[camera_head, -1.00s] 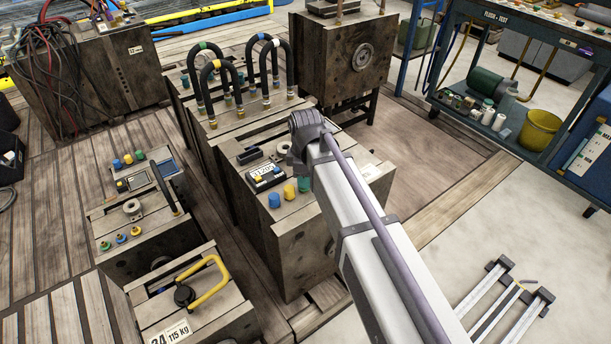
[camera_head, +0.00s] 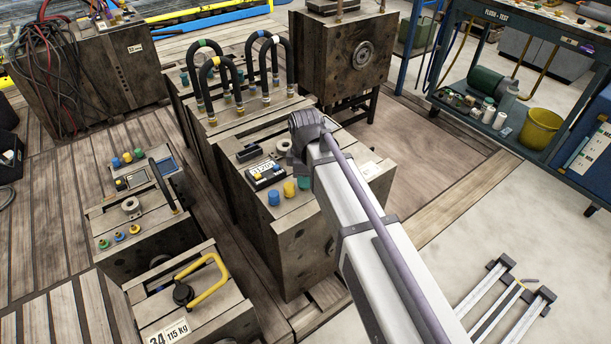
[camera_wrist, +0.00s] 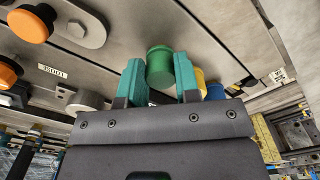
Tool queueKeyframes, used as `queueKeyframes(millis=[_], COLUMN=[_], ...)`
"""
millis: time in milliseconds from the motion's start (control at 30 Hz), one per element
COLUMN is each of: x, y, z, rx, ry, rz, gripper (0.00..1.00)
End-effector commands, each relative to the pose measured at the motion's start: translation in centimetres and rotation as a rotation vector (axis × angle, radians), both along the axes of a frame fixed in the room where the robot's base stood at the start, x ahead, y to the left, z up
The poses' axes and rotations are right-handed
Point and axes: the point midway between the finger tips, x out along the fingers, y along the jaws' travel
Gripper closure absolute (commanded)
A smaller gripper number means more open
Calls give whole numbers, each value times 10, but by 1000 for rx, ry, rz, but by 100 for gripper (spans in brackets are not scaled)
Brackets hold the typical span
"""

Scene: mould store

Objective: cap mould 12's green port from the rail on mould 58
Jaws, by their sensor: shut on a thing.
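In the wrist view my gripper (camera_wrist: 160,82) has its two teal fingers closed on the sides of a green cap (camera_wrist: 159,66). A yellow cap (camera_wrist: 199,80) and a blue cap (camera_wrist: 215,92) stand in a row beside it. In the head view a blue cap (camera_head: 274,198) and a yellow cap (camera_head: 290,188) stand on the mould (camera_head: 290,245) under my arm; my arm covers my fingertips there. Whether the green cap still sits on its seat cannot be told. The numbers of moulds 12 and 58 cannot be read surely.
A lower mould (camera_head: 150,238) at left carries caps and small coloured ports. A mould with a yellow handle (camera_head: 205,285) stands at front. Curved hoses (camera_head: 235,75) rise from the mould behind. An orange knob (camera_wrist: 28,26) and metal fittings crowd the wrist view's left.

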Motion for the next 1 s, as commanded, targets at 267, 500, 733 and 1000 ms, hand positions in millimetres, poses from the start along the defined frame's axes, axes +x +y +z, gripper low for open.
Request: queueKeyframes(millis=[267,500,733,1000], x=[0,0,0,0], y=[0,0,0,0], z=[-3,-3,-3,3], rx=[0,0,0,0], ry=[0,0,0,0], rz=[0,0,0,0], gripper=[92,59,40,40])
